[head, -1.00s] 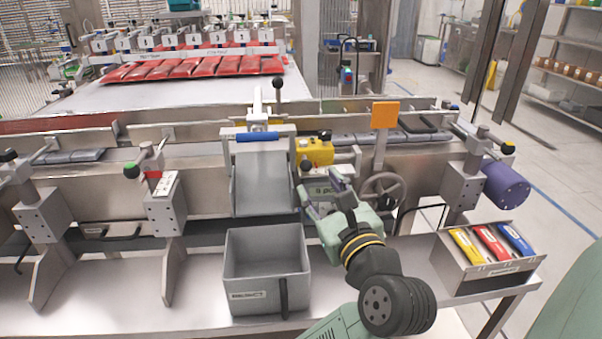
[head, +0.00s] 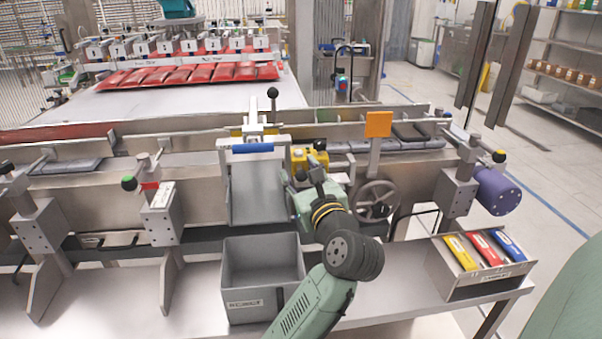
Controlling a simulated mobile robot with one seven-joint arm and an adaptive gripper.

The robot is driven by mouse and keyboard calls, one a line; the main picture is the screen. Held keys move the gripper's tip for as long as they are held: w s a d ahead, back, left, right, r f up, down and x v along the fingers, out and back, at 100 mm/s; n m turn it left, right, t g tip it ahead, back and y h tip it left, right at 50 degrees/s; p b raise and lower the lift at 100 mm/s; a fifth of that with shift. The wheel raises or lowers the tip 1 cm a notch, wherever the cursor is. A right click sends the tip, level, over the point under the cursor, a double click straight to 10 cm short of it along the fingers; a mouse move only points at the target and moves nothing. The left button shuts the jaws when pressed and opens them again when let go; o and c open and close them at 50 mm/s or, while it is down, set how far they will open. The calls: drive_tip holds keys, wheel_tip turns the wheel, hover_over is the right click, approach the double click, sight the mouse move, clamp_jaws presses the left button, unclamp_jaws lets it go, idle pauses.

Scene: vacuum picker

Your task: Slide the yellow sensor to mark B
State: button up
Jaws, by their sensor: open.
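The yellow sensor (head: 311,156) is a small box with a dark knob on top, on the machine's front rail just right of the grey chute. Its lower part is hidden behind my gripper. My gripper (head: 301,178) is directly in front of the sensor and at its lower part. The jaws are open; their tips are largely hidden by the gripper body, so I cannot tell whether they touch the sensor. I cannot make out mark B in this view.
The grey chute (head: 257,195) with a blue handle (head: 251,148) is close on the left. An orange plate (head: 378,124) and a handwheel (head: 376,200) are on the right. A grey bin (head: 262,262) and a tray of coloured tools (head: 470,285) stand on the lower shelf.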

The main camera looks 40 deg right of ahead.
drive_tip(key=shift+c, duration=0.4)
clamp_jaws()
idle(0.4)
